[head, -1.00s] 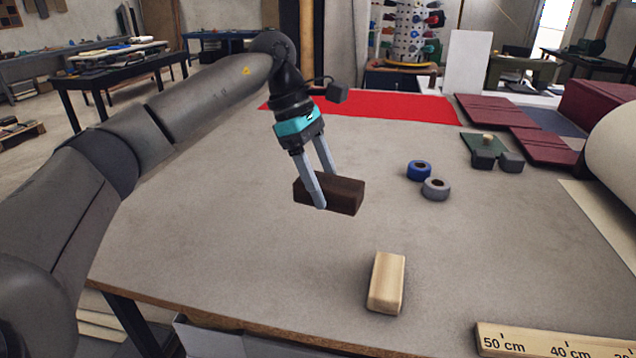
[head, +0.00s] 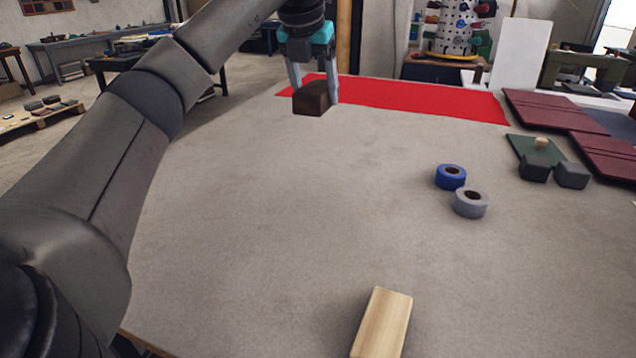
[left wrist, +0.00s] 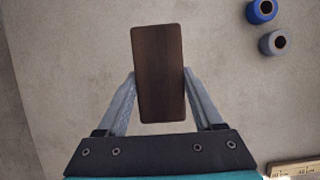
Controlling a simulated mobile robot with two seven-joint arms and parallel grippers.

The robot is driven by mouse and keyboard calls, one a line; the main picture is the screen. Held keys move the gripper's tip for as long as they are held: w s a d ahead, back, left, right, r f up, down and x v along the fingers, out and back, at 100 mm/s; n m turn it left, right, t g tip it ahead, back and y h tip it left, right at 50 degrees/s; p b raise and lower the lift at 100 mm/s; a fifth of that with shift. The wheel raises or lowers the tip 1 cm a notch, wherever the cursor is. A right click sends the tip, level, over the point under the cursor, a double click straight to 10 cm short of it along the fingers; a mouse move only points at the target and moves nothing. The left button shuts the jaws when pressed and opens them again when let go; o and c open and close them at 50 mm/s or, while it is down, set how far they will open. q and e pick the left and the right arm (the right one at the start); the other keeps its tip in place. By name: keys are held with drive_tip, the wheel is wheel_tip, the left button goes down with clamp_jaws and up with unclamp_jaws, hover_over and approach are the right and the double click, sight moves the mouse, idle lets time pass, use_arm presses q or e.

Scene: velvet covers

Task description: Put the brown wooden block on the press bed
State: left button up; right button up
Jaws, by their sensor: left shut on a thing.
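The brown wooden block (head: 311,99) is dark and box-shaped. My left gripper (head: 315,88) is shut on it, one finger on each side, and holds it near the red cloth at the far side of the table. In the left wrist view the block (left wrist: 158,60) sits lengthwise between the fingers of my left gripper (left wrist: 159,75), with the grey tabletop behind it. I cannot make out for certain which thing is the press bed. My right gripper is not in view.
The large grey table (head: 260,220) has wide free room. On it are a red cloth (head: 420,97), a blue tape roll (head: 450,177), a grey tape roll (head: 470,203), a pale wooden block (head: 383,322), dark red covers (head: 555,110) and a green board (head: 524,147) with dark grey blocks.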

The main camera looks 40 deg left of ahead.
use_arm(q)
wheel_tip(320, 180, down, 2)
drive_tip(key=shift+s+f+b, duration=0.1)
drive_tip(key=shift+f+b, duration=0.1)
drive_tip(key=shift+b, duration=0.2)
wheel_tip(320, 180, down, 6)
drive_tip(key=b, duration=0.5)
hover_over(317, 192)
drive_tip(key=s, duration=0.1)
drive_tip(key=f, duration=0.6)
drive_tip(key=shift+s+d+f, duration=0.15)
drive_tip(key=shift+d+f, duration=0.1)
drive_tip(key=shift+f, duration=0.05)
drive_tip(key=shift+f+b, duration=0.55)
drive_tip(key=shift+f, duration=1.6)
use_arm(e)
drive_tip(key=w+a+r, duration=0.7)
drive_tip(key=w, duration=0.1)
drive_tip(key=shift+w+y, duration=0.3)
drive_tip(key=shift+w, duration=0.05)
use_arm(q)
drive_tip(key=shift+f, duration=0.15)
drive_tip(key=o, duration=1.5)
drive_tip(key=shift+c, duration=0.2)
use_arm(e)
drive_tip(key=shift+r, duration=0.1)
